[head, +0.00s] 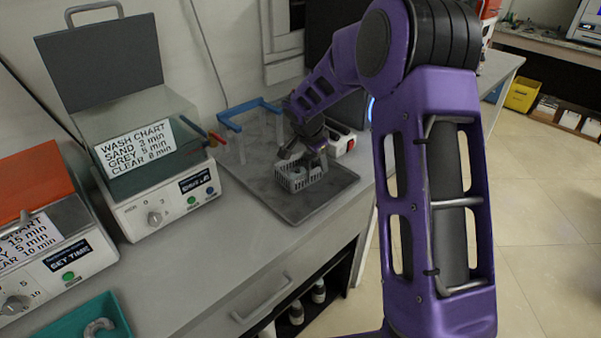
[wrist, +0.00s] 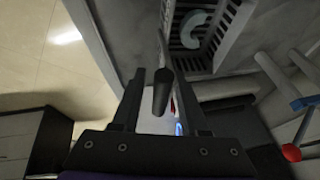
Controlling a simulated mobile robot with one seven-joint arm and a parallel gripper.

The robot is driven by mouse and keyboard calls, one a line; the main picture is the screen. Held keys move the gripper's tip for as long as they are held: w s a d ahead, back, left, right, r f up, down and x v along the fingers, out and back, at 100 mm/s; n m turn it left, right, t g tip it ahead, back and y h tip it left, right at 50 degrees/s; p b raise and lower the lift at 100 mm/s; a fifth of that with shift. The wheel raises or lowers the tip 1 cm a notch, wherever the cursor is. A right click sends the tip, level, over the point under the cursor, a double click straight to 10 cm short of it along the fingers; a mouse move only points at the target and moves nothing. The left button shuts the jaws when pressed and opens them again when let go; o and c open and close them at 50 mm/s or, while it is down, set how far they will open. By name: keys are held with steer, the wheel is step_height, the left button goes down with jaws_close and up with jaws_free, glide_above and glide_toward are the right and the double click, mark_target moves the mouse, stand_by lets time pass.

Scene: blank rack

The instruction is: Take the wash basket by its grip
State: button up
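The wash basket (head: 291,184) is a pale grey slotted basket on a dark tray on the bench. In the wrist view the basket (wrist: 231,52) is at the upper right, with a pale C-shaped piece (wrist: 193,30) inside. Its grip (wrist: 162,93) shows as a dark rounded bar between my fingers. My gripper (wrist: 161,85) is open, with a gap visible on both sides of the grip. In the head view my gripper (head: 308,157) is low over the basket and hides part of it; the grip is not clear there.
The dark tray (head: 327,196) lies under the basket. A blue-topped frame (head: 246,106) stands behind left. A wash unit (head: 160,208) with a raised lid is left. A white and red item (head: 343,140) sits close on the right. A teal tray (head: 62,322) is front left.

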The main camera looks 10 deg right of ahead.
jaws_close()
stand_by(1.2)
